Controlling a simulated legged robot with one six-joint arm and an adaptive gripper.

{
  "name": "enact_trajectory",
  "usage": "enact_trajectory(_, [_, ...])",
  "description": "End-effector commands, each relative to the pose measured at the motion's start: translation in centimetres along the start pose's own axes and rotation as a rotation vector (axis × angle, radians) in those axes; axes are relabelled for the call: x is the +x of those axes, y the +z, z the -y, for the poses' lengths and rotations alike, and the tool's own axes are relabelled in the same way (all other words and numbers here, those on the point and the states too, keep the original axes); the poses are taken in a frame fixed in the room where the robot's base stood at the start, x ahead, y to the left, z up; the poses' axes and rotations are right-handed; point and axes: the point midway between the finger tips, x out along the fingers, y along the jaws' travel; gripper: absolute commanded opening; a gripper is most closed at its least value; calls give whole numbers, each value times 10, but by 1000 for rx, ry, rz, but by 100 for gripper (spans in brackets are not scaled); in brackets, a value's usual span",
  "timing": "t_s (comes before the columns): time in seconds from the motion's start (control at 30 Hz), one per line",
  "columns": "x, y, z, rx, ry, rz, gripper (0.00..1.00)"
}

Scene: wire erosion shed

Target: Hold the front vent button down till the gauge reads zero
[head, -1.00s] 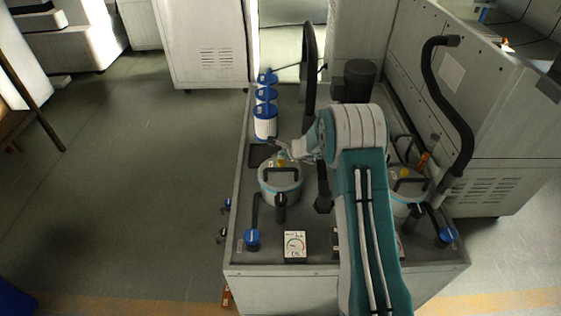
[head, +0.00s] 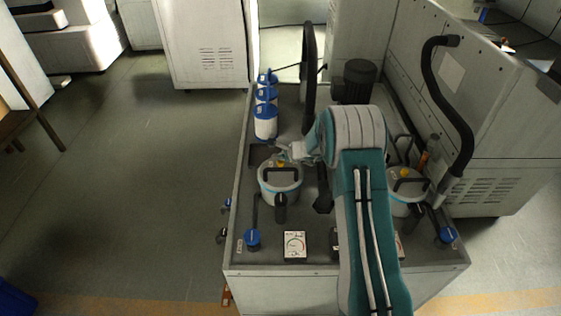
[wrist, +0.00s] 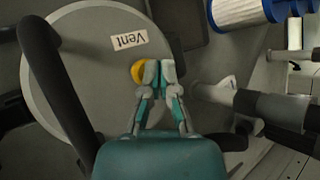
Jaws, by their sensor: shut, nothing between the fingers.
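The left canister (head: 280,196) is a grey drum with a black bar handle. Its lid (wrist: 85,75) fills the left of the wrist view and bears a "Vent" label (wrist: 128,40). The yellow vent button (wrist: 137,72) shows just left of my fingertips, partly covered by them. My gripper (wrist: 160,68) is shut and empty, its tips over the button's right edge; I cannot tell if they press it. In the head view my gripper (head: 281,151) is at the canister's far side. The white dial gauge (head: 295,245) stands in front of the canister; its reading is too small to tell.
A second canister (head: 408,205) with a yellow button (head: 404,172) stands to the right, partly behind my arm. Blue-and-white filters (head: 265,124) stand beyond the left canister. Its handle (wrist: 55,85) rises left of my gripper. Black hoses and blue-knobbed valves (head: 252,238) surround it.

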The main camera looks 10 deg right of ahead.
Motion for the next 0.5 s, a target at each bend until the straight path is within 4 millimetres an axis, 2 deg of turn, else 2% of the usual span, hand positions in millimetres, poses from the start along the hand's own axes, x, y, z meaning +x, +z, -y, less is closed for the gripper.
enact_trajectory(0.5, [4, -3, -3, 1, 0, 0, 0])
